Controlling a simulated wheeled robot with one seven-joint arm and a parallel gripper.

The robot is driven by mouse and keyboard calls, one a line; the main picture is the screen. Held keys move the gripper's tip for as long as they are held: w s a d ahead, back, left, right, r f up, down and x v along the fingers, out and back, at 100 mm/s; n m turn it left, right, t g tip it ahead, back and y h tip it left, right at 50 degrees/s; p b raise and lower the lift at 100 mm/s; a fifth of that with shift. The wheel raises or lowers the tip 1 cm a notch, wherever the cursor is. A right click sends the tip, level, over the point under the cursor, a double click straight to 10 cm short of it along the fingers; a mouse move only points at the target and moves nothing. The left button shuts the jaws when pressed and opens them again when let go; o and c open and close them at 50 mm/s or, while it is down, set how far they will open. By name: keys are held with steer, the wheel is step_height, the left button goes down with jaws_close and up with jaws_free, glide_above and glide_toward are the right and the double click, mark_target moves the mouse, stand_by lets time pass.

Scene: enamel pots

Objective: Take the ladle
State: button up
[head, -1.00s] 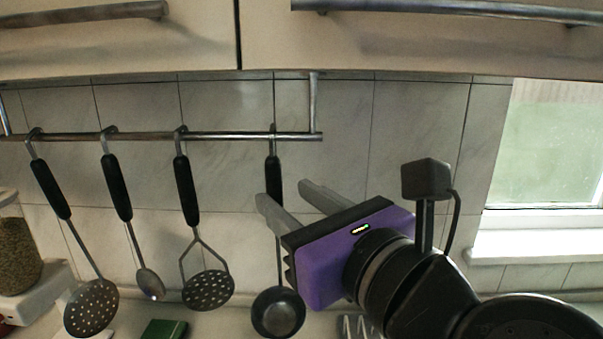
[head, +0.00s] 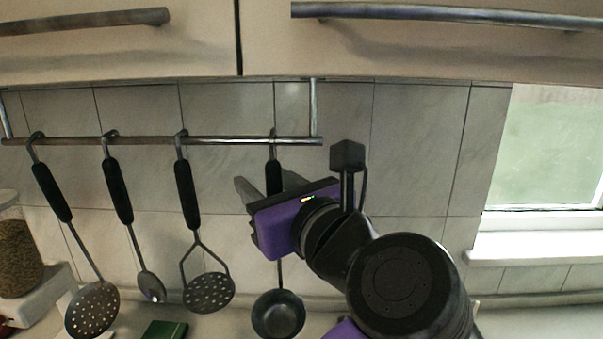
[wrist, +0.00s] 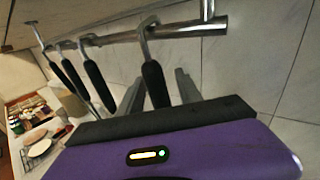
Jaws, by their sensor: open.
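The ladle has a black handle (head: 273,176) and a round dark metal bowl (head: 278,315). It hangs by its hook at the right end of the wall rail. My gripper (head: 257,183) is open at the height of the handle, coming from the right. In the wrist view the ladle handle (wrist: 155,85) stands upright between the two grey fingers, with a gap to the right finger. Contact with the left finger is unclear. In the head view my gripper hides part of the ladle's lower handle and shaft.
A masher (head: 187,195), a spoon (head: 118,190) and a skimmer (head: 52,190) hang left of the ladle on the rail (head: 230,141). Cabinets with a bar handle (head: 450,14) are above. A jar (head: 15,245) stands at left, a window (head: 550,150) is at right.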

jaws_close()
steer(key=shift+r, duration=0.1)
steer(key=shift+r+p, duration=1.15)
steer(key=shift+r, duration=0.4)
steer(key=shift+d, duration=0.1)
steer(key=s+b, duration=0.1)
steer(key=s, duration=0.9)
steer(key=shift+a+f+b, duration=0.15)
steer(key=shift+a+b, duration=0.15)
steer(key=shift+b, duration=0.05)
